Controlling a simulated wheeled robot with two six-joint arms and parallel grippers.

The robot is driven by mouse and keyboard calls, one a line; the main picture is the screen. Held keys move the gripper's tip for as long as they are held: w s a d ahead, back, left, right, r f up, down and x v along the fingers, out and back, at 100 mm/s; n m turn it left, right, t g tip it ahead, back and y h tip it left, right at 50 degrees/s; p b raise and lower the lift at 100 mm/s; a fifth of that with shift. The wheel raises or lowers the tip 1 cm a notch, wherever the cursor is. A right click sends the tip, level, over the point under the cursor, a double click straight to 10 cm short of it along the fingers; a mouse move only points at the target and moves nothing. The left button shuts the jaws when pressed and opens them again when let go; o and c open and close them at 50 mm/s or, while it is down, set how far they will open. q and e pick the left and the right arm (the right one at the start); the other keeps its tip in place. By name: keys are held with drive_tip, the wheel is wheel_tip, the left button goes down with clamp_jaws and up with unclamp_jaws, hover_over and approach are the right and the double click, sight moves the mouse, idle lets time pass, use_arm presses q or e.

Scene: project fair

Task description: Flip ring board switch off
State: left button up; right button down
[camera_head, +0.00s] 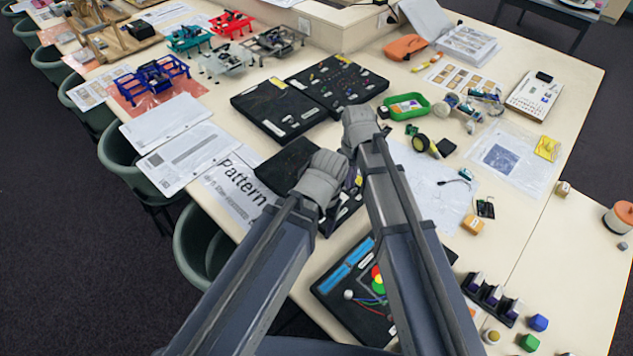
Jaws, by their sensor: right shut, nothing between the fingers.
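Several black boards with small parts lie on the long table. One board (285,165) lies partly under my arms, and I cannot make out a switch on it. Two more boards, one on the left (275,112) and one on the right (337,82), lie just beyond my grippers. Another board (335,283) with red, yellow and green discs lies nearer, partly behind my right arm. I cannot tell which is the ring board. My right gripper (359,128) is shut and empty at the near edge of the right far board. My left gripper (322,178) is over the partly covered board; its fingers are hidden.
A green tray (407,107) and a magnifier-like round part (421,143) lie right of my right gripper. Papers (175,140) cover the left table edge, with green chairs (120,155) beside it. Small blocks (538,322) and a dark rack (490,298) stand at lower right.

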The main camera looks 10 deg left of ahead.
use_arm(q)
wheel_tip(320, 180, up, 6)
drive_tip(key=p, duration=0.5)
drive_tip(key=shift+f, duration=0.1)
use_arm(e)
drive_tip(key=r, duration=0.5)
drive_tip(key=shift+w+a+r, duration=0.1)
drive_tip(key=shift+a+r, duration=0.1)
drive_tip(key=shift+r, duration=0.2)
